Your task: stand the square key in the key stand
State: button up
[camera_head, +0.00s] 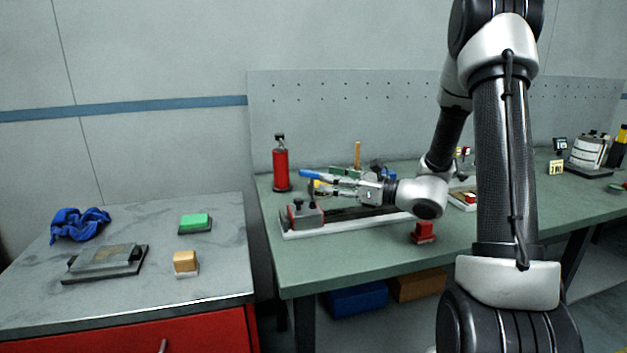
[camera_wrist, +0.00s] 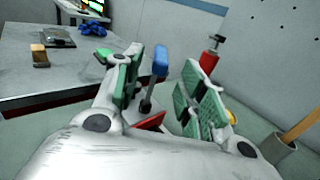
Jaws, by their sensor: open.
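A tool with a blue handle (camera_head: 311,174) and a dark shaft, which looks like the square key, stands roughly upright over the grey and red block (camera_head: 305,214) at the left end of a long rail. In the wrist view its blue handle (camera_wrist: 160,62) shows between my fingers. My gripper (camera_head: 328,184) is open, with green-padded fingers on either side of the key and visible gaps to both. How the shaft's lower end sits is hidden. I cannot tell which item is the key stand; a small red block (camera_head: 423,233) stands at the bench's front.
A red cylinder (camera_head: 281,166) stands at the bench's back left, and a thin wooden stick (camera_head: 357,154) rises behind my gripper. The left grey table (camera_head: 120,305) holds a blue cloth (camera_head: 79,224), a green block (camera_head: 194,220) and a tan block (camera_head: 185,261). The bench's front left is clear.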

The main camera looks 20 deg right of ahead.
aim_at(300, 175)
jog(key=x, duration=0.6)
jog(key=shift+a+f, duration=0.1)
jog(key=shift+f, duration=0.05)
grip_shut()
